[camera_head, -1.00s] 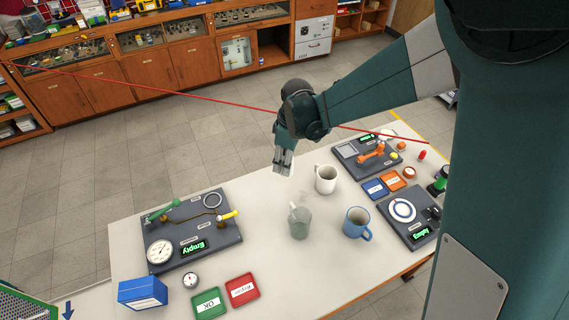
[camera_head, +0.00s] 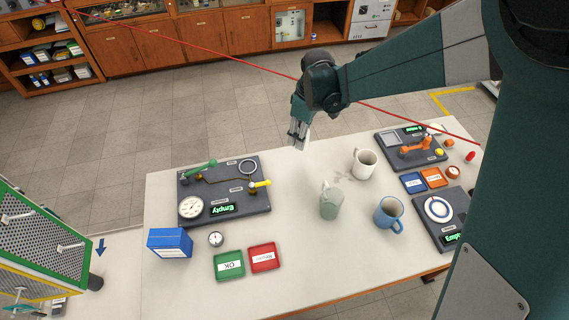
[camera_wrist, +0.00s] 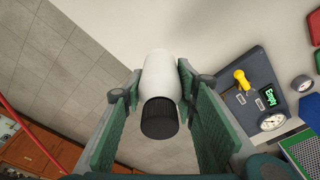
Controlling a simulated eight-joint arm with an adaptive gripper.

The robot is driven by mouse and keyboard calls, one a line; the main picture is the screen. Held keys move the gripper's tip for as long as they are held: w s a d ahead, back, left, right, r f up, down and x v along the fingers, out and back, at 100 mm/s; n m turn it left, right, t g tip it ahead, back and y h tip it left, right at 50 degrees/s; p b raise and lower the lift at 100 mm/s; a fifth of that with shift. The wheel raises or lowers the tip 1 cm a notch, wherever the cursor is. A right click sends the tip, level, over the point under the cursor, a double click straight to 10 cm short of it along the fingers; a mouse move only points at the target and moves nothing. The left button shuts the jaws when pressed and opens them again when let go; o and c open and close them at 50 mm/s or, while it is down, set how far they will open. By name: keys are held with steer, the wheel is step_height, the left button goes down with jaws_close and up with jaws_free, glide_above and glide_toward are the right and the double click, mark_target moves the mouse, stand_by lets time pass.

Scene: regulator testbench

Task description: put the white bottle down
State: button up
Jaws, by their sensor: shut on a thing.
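The white bottle (camera_wrist: 161,75), with a ribbed black cap (camera_wrist: 159,118), sits between the two green-padded fingers of my gripper (camera_wrist: 160,98) in the wrist view. The cap end points toward the wrist camera. My gripper is shut on the bottle. In the head view my gripper (camera_head: 299,140) is near the far edge of the white table (camera_head: 300,265), left of the white mug. The bottle is hard to make out there among the fingers.
A white mug (camera_head: 364,164), grey-green jug (camera_head: 331,203) and blue mug (camera_head: 389,214) stand mid-right. A gauge board (camera_head: 240,202) lies left, with a blue box (camera_head: 170,243), green tray (camera_head: 229,265) and red tray (camera_head: 264,257) nearer. The table between board and jug is clear.

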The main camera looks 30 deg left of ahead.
steer(key=s+a, duration=0.3)
steer(key=a, duration=0.3)
steer(key=shift+b, duration=0.4)
step_height(320, 180, down, 6)
steer(key=shift+f, duration=0.1)
stand_by(0.4)
steer(key=shift+f, duration=1.8)
steer(key=shift+f, duration=0.1)
steer(key=o, duration=0.5)
steer(key=shift+f+b, duration=0.1)
steer(key=shift+b, duration=0.25)
steer(key=o, duration=0.4)
steer(key=shift+o, duration=0.2)
